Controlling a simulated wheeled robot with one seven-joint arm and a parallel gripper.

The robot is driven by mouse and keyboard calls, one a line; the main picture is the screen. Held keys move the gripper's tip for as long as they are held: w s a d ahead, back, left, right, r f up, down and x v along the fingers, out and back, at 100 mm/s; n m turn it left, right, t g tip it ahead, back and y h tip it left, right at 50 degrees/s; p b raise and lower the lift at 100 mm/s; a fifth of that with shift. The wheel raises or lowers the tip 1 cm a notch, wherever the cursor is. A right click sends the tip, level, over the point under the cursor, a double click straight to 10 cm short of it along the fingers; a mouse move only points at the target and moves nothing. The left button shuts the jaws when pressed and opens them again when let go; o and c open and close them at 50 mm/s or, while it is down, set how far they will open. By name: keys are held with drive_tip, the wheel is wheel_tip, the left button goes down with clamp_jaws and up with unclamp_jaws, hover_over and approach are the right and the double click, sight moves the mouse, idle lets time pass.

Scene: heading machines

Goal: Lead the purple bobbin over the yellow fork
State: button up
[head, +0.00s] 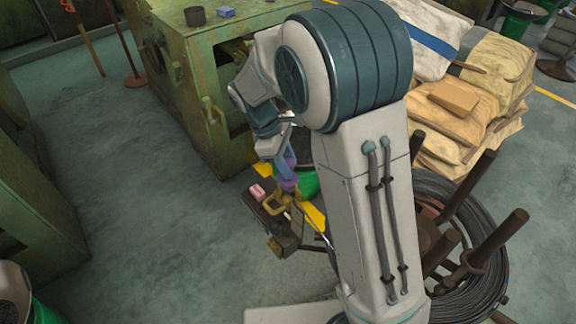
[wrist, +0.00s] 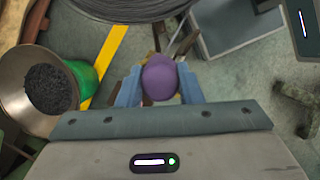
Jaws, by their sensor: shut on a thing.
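The purple bobbin (head: 288,178) is between the blue fingers of my gripper (head: 276,158), which points downward. In the wrist view the bobbin (wrist: 160,78) shows end-on as a rounded purple shape, with one finger of my gripper (wrist: 160,88) on each side. The yellow fork (head: 277,204) is on the small dark bench just below the bobbin in the head view. The gap between bobbin and fork is too small to judge. I cannot make out the fork in the wrist view, where the bobbin covers the middle.
A pink block (head: 257,192) lies on the dark bench (head: 284,240). A green bucket (head: 309,184) is close behind the gripper. A green machine (head: 200,90) stands behind; a wire coil (head: 490,250) with brown posts stands right.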

drive_tip(key=shift+w+d+f, duration=0.1)
drive_tip(key=shift+w+f, duration=0.1)
drive_tip(key=shift+w, duration=0.25)
drive_tip(key=shift+w+f, duration=0.2)
drive_tip(key=shift+w, duration=0.25)
drive_tip(key=shift+w+r+p, duration=0.3)
drive_tip(key=shift+w+p, duration=0.05)
drive_tip(key=shift+w, duration=0.1)
drive_tip(key=w+r+p, duration=0.1)
drive_tip(key=w+p, duration=0.3)
drive_tip(key=w, duration=0.3)
drive_tip(key=shift+w+d, duration=0.2)
drive_tip(key=shift+w, duration=0.2)
